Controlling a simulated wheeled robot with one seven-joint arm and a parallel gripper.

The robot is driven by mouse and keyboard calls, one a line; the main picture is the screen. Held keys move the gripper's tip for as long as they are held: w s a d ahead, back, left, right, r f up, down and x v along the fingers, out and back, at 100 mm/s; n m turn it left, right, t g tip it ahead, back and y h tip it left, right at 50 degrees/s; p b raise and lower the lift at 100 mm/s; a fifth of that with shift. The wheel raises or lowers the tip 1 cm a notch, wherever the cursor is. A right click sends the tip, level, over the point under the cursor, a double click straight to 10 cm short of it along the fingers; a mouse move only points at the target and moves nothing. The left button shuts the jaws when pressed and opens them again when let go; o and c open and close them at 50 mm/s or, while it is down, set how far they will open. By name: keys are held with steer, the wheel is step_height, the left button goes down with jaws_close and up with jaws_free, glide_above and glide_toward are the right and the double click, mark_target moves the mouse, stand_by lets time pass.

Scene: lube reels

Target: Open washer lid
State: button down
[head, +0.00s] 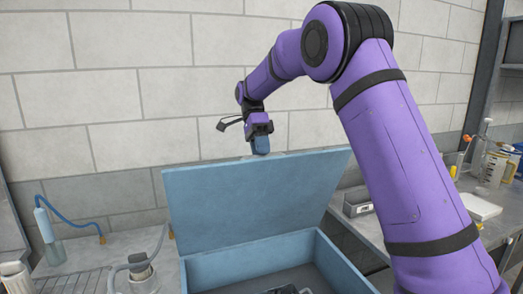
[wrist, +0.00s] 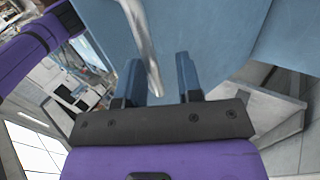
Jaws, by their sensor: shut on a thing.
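The blue washer lid (head: 255,195) stands raised and tilted back over the blue washer box (head: 250,262). The front of the box is out of frame. My gripper (head: 261,147) is at the lid's upper edge. The wrist view shows my gripper's two blue fingers (wrist: 158,75) on either side of a bare metal handle (wrist: 143,40), which runs along the blue lid panel (wrist: 210,35). The gripper is shut on this handle, though the contact itself is partly hidden.
A dark object (head: 288,290) shows low inside the box. A counter at left holds a bottle (head: 47,235) with a blue hose. The right counter carries a grey device (head: 357,203), a white tray (head: 480,207) and a pitcher (head: 494,170). A block wall stands behind.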

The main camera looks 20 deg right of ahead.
steer(key=c, duration=1.1)
jaws_free()
steer(key=shift+w+f, duration=0.15)
steer(key=shift+f, duration=0.55)
steer(key=shift+o, duration=0.6)
steer(key=shift+w+f, duration=0.1)
steer(key=shift+w, duration=0.1)
steer(key=shift+c, duration=0.7)
steer(key=v, duration=0.8)
steer(key=shift+s, duration=0.2)
